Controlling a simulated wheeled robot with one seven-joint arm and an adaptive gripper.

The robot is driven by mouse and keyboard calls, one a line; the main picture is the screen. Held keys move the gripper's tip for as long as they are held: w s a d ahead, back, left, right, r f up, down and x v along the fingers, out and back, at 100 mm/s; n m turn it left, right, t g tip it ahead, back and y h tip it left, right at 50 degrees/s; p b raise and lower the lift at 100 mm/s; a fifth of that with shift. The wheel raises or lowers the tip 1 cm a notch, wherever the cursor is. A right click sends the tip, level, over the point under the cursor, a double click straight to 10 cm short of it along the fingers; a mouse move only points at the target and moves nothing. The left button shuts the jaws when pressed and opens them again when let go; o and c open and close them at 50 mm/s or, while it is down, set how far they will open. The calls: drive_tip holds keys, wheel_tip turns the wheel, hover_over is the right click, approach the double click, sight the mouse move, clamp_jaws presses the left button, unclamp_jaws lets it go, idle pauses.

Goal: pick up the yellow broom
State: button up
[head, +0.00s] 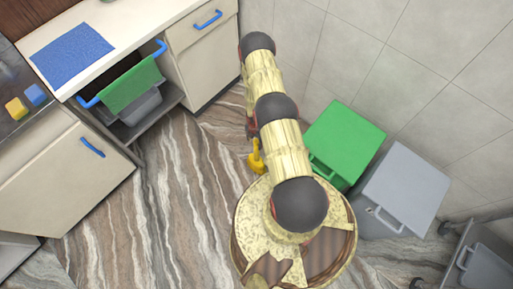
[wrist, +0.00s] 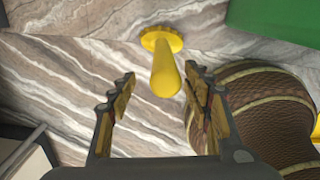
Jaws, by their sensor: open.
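The yellow broom (wrist: 166,72) shows in the wrist view as a smooth yellow shaft seen nearly end-on, with a round ridged yellow part at its far end against the striped floor. My gripper (wrist: 159,82) is open and empty, with one finger on each side of the shaft. The shaft's near end appears between or just beyond the fingertips; the exact depth is hard to tell. In the head view a small yellow part of the broom (head: 256,160) shows beside my arm, which hides the rest. My gripper is mostly hidden there too.
A green bin (head: 345,135) and a grey bin (head: 403,190) stand against the tiled wall, right of my arm. Striped floor between is clear.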

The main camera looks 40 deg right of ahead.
drive_tip(key=shift+s+d+f+b, duration=0.15)
drive_tip(key=shift+f+b, duration=0.9)
drive_tip(key=shift+f, duration=0.3)
drive_tip(key=shift+s+d+f+b, duration=0.1)
drive_tip(key=shift+s+f+b, duration=0.05)
drive_tip(key=shift+f+b, duration=1.05)
drive_tip(key=shift+f, duration=0.1)
drive_tip(key=shift+c, duration=0.4)
drive_tip(key=c, duration=1.1)
drive_tip(key=shift+c, duration=0.4)
